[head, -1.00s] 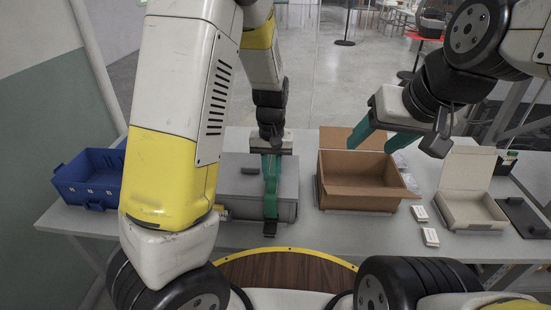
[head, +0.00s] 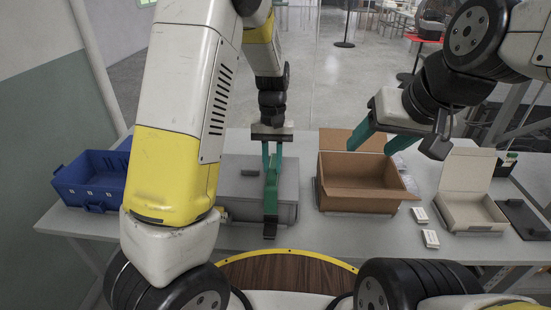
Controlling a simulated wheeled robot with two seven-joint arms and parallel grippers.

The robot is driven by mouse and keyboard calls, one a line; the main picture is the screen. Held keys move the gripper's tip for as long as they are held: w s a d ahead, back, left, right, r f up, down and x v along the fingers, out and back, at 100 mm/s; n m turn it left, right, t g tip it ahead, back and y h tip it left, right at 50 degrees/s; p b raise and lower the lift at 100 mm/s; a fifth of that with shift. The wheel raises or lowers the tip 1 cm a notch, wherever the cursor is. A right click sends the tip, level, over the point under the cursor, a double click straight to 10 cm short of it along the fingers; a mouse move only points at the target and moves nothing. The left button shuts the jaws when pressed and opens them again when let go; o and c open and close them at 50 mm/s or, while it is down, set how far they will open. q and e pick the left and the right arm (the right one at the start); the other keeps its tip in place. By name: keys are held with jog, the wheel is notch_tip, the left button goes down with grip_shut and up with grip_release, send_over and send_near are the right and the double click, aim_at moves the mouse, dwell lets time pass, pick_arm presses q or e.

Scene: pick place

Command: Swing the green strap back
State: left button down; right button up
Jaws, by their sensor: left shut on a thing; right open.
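The green strap (head: 271,196) runs up the front middle of a grey box (head: 240,190), with a dark end piece (head: 270,230) at its lower end. My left gripper (head: 272,172) is shut on the upper part of the strap, over the box. Its teal fingers and the strap are close in colour, so the exact grip point is hard to make out. My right gripper (head: 396,150) is open and empty, above a brown cardboard box.
The open brown cardboard box (head: 360,203) stands right of the grey box. A blue crate (head: 92,185) is at the left, partly behind my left arm. An open pale carton (head: 470,212), small white boxes (head: 430,239) and a dark flat tray (head: 524,219) lie at the right.

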pick_arm(q)
jog(key=w+r+g, duration=0.5)
jog(key=w, duration=0.2)
jog(key=shift+r, duration=0.4)
